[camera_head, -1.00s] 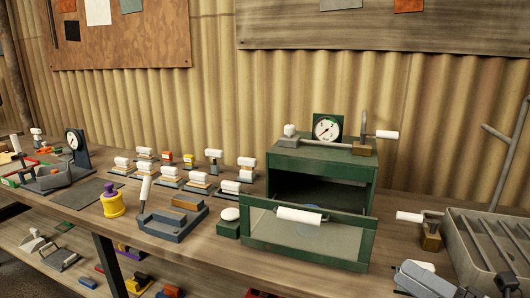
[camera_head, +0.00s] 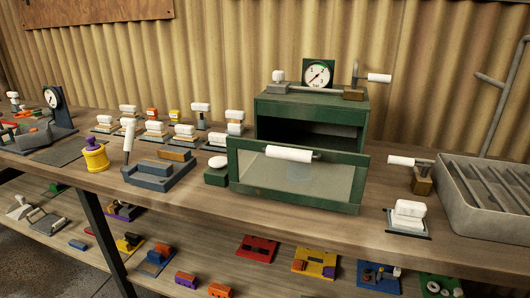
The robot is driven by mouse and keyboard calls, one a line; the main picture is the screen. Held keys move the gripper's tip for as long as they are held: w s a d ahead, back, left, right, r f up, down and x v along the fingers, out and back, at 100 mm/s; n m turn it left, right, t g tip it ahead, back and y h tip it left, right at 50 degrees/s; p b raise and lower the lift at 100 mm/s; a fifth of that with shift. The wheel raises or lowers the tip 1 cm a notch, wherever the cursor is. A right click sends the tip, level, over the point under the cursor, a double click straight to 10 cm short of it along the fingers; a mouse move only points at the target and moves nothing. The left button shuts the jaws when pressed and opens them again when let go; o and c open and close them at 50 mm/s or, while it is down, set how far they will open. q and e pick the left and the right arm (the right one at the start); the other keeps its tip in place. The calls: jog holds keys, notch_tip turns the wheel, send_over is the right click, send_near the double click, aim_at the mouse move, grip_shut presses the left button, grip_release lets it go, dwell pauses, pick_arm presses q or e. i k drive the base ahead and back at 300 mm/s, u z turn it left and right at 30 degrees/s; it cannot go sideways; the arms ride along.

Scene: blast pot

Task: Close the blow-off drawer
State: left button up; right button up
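The green blow-off drawer (camera_head: 296,178) stands pulled out from the front of a green cabinet (camera_head: 312,104) on the wooden bench. Its front is a green frame around a pale panel, with a white cylindrical handle (camera_head: 289,153) near the top edge. A dark opening (camera_head: 310,133) shows in the cabinet behind the drawer front. The drawer's inside is mostly hidden by its front. Neither of my grippers is in view, and nothing touches the drawer.
A gauge (camera_head: 317,75) and a white-handled lever (camera_head: 379,78) sit on the cabinet. A white knob on a green block (camera_head: 217,170) is left of the drawer. A white-topped block (camera_head: 408,215) and a grey ribbed tray (camera_head: 490,195) are to its right. A lower shelf holds coloured parts.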

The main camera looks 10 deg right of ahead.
aim_at(283, 152)
jog(key=u, duration=1.65)
jog(key=k, duration=0.85)
jog(key=z, duration=1.55)
jog(key=i, duration=0.5)
jog(key=u, duration=0.05)
